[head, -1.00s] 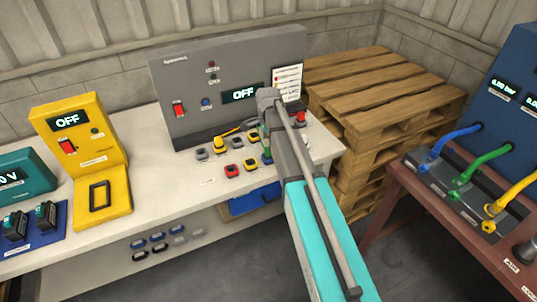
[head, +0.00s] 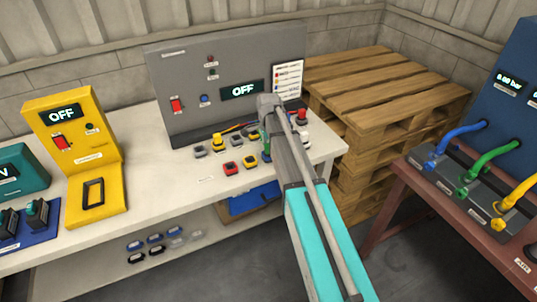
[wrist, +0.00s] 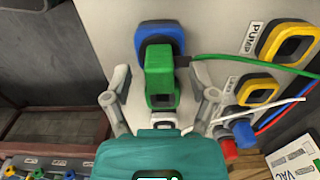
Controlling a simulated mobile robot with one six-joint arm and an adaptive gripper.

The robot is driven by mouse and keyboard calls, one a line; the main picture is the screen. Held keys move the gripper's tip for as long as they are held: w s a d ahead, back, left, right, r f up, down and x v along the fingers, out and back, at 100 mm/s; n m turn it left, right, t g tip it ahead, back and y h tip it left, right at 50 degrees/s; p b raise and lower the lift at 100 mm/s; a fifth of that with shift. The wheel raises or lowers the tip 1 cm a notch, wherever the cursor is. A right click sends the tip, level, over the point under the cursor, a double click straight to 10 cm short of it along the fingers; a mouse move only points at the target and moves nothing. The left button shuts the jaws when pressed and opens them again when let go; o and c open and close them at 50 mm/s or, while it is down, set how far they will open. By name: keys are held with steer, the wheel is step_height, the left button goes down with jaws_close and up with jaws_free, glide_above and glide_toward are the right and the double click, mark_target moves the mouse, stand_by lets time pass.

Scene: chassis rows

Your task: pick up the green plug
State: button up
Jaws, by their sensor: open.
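The green plug (wrist: 160,72) is in the middle of the wrist view, with a dark opening in its near end and a green cable leaving its right side. It is at a blue-rimmed socket (wrist: 160,30); I cannot tell how far it is seated. My gripper (wrist: 161,82) is open, one finger on each side of the plug, with gaps visible. In the head view a bit of green (head: 267,138) shows beside my wrist, over the bench; my arm hides most of that spot.
Yellow-rimmed sockets, one labelled PUMP (wrist: 290,42), lie to the right in the wrist view. Blue and red plugs (wrist: 244,133) sit close by my right finger. Pallets (head: 380,95) are at the right.

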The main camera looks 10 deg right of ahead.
steer(key=shift+f, duration=0.25)
stand_by(0.4)
jaws_close()
